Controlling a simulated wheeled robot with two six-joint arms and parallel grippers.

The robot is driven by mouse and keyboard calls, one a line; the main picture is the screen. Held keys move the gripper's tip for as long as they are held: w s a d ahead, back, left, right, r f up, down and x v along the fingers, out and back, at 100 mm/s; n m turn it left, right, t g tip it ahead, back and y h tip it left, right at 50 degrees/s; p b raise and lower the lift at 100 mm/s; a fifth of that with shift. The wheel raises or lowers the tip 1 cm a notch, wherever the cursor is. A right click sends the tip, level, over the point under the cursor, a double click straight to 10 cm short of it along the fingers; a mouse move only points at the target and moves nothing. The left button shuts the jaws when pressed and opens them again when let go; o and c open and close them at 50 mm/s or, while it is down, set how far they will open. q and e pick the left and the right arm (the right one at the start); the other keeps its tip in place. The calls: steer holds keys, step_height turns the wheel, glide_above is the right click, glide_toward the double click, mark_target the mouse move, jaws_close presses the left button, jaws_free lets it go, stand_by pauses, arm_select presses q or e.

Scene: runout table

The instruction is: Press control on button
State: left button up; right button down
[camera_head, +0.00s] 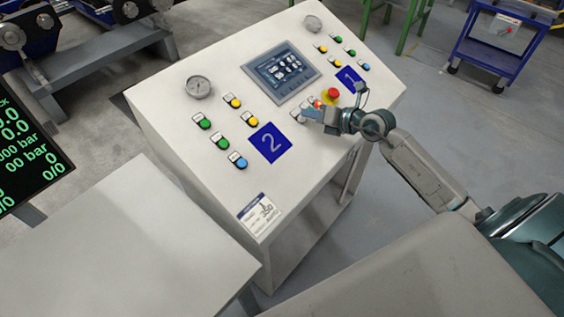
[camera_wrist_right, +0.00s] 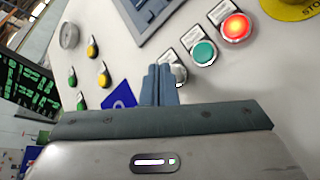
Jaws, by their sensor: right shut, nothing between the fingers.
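The white sloped control console (camera_head: 165,115) stands in the middle of the head view. My right gripper (camera_head: 308,114) is shut and empty, over the lower middle of the panel. In the right wrist view, its closed fingertips (camera_wrist_right: 160,70) overlap the edge of a silver round control (camera_wrist_right: 180,73); I cannot tell whether they touch it. Beside that control are a green button (camera_wrist_right: 204,53) and a lit red button (camera_wrist_right: 235,27). The lit red button also shows in the head view (camera_head: 318,104). The labels are too small to read, so I cannot tell which is control on. My left gripper is not in view.
A red emergency stop (camera_head: 333,94) on yellow sits just right of the gripper. A touchscreen (camera_head: 282,70) lies above. Green, yellow and blue buttons flank blue plates "2" (camera_head: 270,143) and "1" (camera_head: 351,80). A dark display (camera_head: 25,145) stands at left.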

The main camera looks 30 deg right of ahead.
steer(key=shift+w+a+f, duration=0.1)
steer(key=shift+w+f, duration=0.1)
steer(key=shift+f, duration=0.35)
stand_by(0.7)
steer(key=shift+r, duration=0.1)
steer(key=shift+s+r+p, duration=0.35)
steer(key=shift+r+p, duration=0.45)
steer(key=shift+p, duration=0.15)
step_height(320, 180, up, 6)
steer(key=s+d+p, duration=0.1)
steer(key=s+p, duration=0.1)
steer(key=p, duration=0.4)
steer(key=shift+s+d+f+p, duration=0.15)
steer(key=shift+s+f+p, duration=0.1)
steer(key=shift+p, duration=0.15)
steer(key=shift+w, duration=0.1)
stand_by(0.4)
